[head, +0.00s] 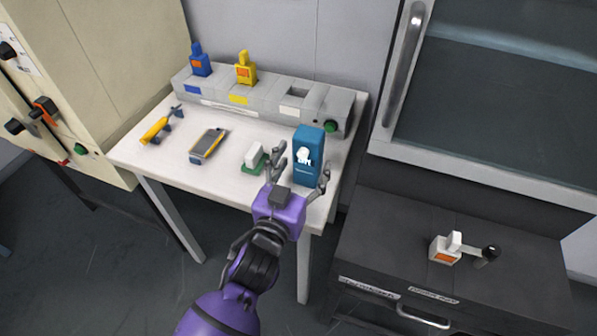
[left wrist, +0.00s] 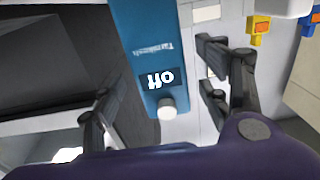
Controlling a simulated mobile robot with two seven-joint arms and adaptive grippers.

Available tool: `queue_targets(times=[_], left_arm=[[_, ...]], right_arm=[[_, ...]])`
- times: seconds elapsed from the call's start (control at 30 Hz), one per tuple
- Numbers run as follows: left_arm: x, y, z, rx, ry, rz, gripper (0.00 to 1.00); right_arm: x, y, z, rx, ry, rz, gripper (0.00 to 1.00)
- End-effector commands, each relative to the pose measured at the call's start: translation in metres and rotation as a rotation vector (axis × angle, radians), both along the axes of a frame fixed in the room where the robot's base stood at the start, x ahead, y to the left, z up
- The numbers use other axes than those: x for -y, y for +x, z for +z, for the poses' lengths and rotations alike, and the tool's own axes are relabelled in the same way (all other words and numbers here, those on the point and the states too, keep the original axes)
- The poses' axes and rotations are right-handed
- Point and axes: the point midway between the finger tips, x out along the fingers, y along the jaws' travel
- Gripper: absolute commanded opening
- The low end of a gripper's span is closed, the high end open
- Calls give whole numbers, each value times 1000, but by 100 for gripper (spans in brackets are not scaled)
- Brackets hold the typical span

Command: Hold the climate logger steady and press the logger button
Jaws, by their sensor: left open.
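The climate logger is a tall teal box (head: 309,170) standing upright near the right front edge of the white table. Its display shows "Off" text, and a white button shows on it. In the left wrist view the logger (left wrist: 150,40) appears upside down, with the white button (left wrist: 167,108) below the text. My left gripper (head: 300,166) is open, with one finger on each side of the logger. In the left wrist view the open fingers (left wrist: 155,72) also flank it, with gaps visible on both sides. My right gripper is not in view.
A white block on a green base (head: 254,158) stands just left of the logger. A handheld meter (head: 208,145) and a yellow tool (head: 156,129) lie further left. A grey station (head: 262,100) with blue and yellow units runs along the back. A dark cabinet (head: 450,215) stands right.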

Motion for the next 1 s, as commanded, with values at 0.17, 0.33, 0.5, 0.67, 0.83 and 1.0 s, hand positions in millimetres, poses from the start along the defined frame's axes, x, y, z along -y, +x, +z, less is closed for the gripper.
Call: queue_targets(times=[0.17,0.33,0.5,0.67,0.83,1.0], left_arm=[[7,23,1,0,0,0,69],[10,33,0,-1,0,1,69],[11,33,0,-1,0,1,69],[11,33,0,-1,0,1,61],[11,33,0,-1,0,0,39],[11,33,0,-1,0,0,16]], right_arm=[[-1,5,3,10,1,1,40],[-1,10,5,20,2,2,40],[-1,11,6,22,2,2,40],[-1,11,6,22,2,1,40],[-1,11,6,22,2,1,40],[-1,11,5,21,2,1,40]])
